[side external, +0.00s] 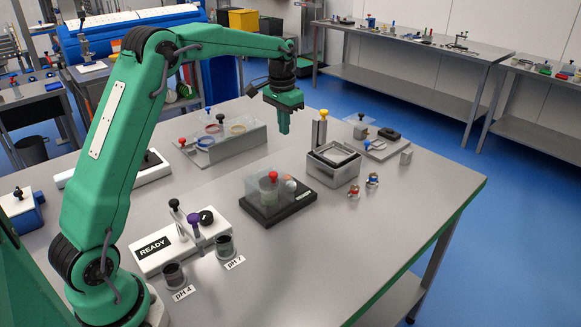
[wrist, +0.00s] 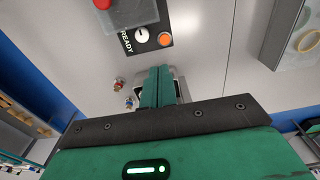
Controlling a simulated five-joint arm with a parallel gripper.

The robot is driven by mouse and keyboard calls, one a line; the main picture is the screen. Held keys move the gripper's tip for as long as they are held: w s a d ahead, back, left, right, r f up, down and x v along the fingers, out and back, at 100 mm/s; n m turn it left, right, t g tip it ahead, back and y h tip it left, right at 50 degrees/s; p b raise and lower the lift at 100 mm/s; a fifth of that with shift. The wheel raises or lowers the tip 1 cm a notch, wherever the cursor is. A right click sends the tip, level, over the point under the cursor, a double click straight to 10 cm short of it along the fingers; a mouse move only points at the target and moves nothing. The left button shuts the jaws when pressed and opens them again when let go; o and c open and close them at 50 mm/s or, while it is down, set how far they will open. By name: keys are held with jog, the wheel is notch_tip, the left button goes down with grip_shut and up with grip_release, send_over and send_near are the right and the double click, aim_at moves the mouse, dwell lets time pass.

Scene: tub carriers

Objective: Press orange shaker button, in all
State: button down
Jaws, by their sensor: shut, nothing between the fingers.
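The shaker (side external: 291,207) is a black base with a clear box on it and a red knob on top; it stands near the middle of the table. Its round orange button (wrist: 164,39) shows in the wrist view beside a white dial and the word READY. My gripper (side external: 284,131) is shut and empty, pointing down, well above the table and behind the shaker. In the wrist view my green fingers (wrist: 157,72) are together, apart from the button.
A clear-walled tray with rings (side external: 226,142) is at the back left. A white READY meter (side external: 165,250) with pH cups is at front left. The front right table is clear.

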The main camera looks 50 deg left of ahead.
jog(key=shift+w+a+f, duration=0.55)
jog(key=shift+w+f, duration=0.05)
jog(key=shift+f, duration=0.25)
jog(key=shift+f, duration=0.1)
jog(key=f, duration=1.4)
jog(key=shift+w, duration=0.2)
jog(key=shift+f, duration=1.05)
jog(key=shift+r, duration=0.1)
notch_tip(320, 180, up, 15)
jog(key=shift+s+r, duration=0.15)
jog(key=shift+s, duration=0.05)
